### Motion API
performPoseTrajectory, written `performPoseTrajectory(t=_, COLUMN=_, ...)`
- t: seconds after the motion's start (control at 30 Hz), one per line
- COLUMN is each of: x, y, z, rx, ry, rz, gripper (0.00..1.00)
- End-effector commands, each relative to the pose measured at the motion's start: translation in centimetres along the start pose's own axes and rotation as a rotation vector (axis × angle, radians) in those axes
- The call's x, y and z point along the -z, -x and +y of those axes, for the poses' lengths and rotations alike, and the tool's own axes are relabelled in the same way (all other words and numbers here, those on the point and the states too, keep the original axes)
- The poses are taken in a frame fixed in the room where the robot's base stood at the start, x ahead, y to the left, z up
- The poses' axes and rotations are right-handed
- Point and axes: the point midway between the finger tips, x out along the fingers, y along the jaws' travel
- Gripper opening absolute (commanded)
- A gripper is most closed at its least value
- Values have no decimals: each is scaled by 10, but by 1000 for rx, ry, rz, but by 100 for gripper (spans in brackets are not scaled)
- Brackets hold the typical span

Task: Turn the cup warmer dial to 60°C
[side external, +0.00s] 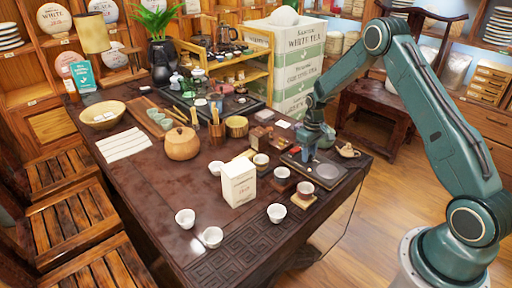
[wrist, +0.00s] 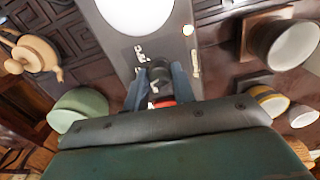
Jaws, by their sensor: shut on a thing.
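The cup warmer (side external: 342,178) is a dark flat slab near the table's right edge, with a round pale plate (wrist: 140,12) on top. In the wrist view its dark panel (wrist: 180,45) carries white markings and a small light (wrist: 188,30). The dark dial (wrist: 158,69) sits between my two fingers. My gripper (wrist: 158,78) is shut on the dial, with a finger on each side. In the side view my gripper (side external: 308,156) reaches down onto the warmer's left part. The dial is hidden there. The markings are too small and blurred to read.
A clay teapot (side external: 347,150) stands beyond the warmer. It also shows in the wrist view (wrist: 35,53). A green cup (wrist: 80,108) is near my left finger.

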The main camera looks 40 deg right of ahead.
Motion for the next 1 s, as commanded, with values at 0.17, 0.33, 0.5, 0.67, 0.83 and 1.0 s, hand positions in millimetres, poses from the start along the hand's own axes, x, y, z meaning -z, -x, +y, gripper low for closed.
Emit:
performPoseTrajectory(t=0.17, x=0, y=0, z=0, rx=0, ry=-155, rz=0, gripper=3)
performPoseTrajectory(t=0.33, x=0, y=0, z=0, rx=0, ry=-272, rz=0, gripper=3)
performPoseTrajectory(t=0.5, x=0, y=0, z=0, rx=0, ry=-346, rz=0, gripper=3)
performPoseTrajectory(t=0.67, x=0, y=0, z=0, rx=0, ry=-379, rz=0, gripper=3)
performPoseTrajectory(t=0.83, x=0, y=0, z=0, rx=0, ry=-388, rz=0, gripper=3)
performPoseTrajectory(t=1.0, x=0, y=0, z=0, rx=0, ry=-387, rz=0, gripper=3)
